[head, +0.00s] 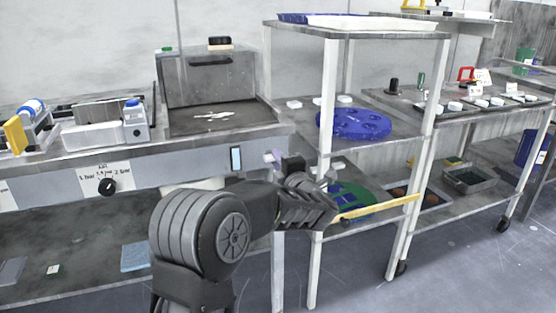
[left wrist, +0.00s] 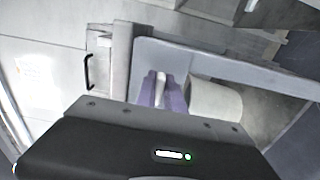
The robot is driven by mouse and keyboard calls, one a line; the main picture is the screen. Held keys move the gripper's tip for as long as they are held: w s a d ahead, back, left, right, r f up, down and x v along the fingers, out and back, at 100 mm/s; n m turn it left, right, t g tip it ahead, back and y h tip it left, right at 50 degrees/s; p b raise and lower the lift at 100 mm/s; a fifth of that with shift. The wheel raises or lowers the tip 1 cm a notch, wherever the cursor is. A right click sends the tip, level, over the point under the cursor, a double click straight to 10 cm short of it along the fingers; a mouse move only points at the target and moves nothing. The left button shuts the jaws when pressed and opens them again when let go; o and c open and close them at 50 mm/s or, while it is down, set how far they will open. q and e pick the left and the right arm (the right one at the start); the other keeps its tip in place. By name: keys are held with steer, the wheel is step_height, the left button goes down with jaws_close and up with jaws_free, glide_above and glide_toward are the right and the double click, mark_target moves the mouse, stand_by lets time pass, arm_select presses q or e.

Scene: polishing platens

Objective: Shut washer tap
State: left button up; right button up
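No tap is clearly recognisable. The washer appears to be the steel unit with the shallow basin (head: 222,118). A cream cylinder (left wrist: 215,101) lies just right of the fingers. My right gripper is not in view.
A white-framed shelf rack (head: 328,115) stands close to the right of my left arm, holding a blue disc (head: 353,123). A yellow bar (head: 375,208) sticks out across its lower part. A bench dial (head: 107,186) is at left. Floor is open at lower right.

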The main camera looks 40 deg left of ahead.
arm_select(q)
steer(key=o, duration=0.5)
steer(key=shift+s+d, duration=0.1)
steer(key=p+v, duration=0.1)
steer(key=v, duration=0.6)
steer(key=shift+s+d, duration=0.15)
steer(key=shift+d, duration=0.1)
